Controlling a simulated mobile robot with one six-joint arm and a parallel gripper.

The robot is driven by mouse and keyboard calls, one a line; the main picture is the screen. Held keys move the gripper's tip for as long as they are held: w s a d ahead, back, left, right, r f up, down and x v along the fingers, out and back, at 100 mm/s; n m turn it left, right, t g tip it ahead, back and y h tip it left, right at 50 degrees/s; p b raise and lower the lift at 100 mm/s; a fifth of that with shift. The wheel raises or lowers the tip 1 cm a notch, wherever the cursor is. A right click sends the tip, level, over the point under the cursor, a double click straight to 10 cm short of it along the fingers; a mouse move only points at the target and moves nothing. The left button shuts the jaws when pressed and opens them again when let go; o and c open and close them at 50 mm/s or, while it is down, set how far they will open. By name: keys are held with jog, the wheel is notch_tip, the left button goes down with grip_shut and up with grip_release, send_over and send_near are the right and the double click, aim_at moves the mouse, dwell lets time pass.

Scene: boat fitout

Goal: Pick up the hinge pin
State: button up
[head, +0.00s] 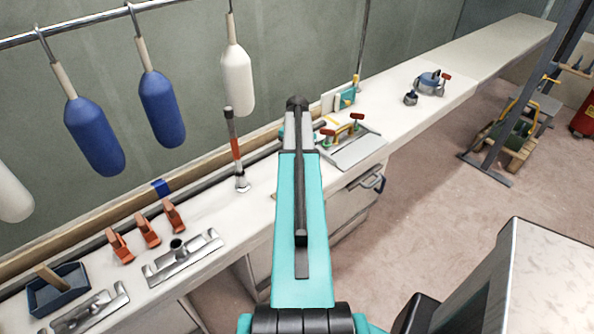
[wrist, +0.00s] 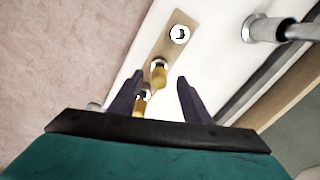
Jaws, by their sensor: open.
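In the wrist view, my gripper (wrist: 160,78) is open, with its two dark fingers apart and pointing at a tan wooden strip (wrist: 170,52) on the white bench. Two small yellow pieces with pale metal ends stand at the strip. The farther yellow piece (wrist: 159,75) shows between my fingertips; the nearer one (wrist: 139,108) is partly hidden by my left finger. One of these may be the hinge pin, but I cannot tell which. Neither is visibly gripped. In the head view, my arm hides the gripper and this spot.
A white ring with a dark centre (wrist: 180,34) sits at the strip's far end. A metal post (wrist: 265,28) is close on the right. Along the bench stand an orange-handled tool (head: 236,150), a grey tray (head: 352,152) and metal plates (head: 185,258). Blue and white fenders (head: 162,108) hang behind.

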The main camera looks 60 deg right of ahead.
jog(key=shift+f, duration=0.85)
jog(key=shift+c, duration=0.2)
grip_shut()
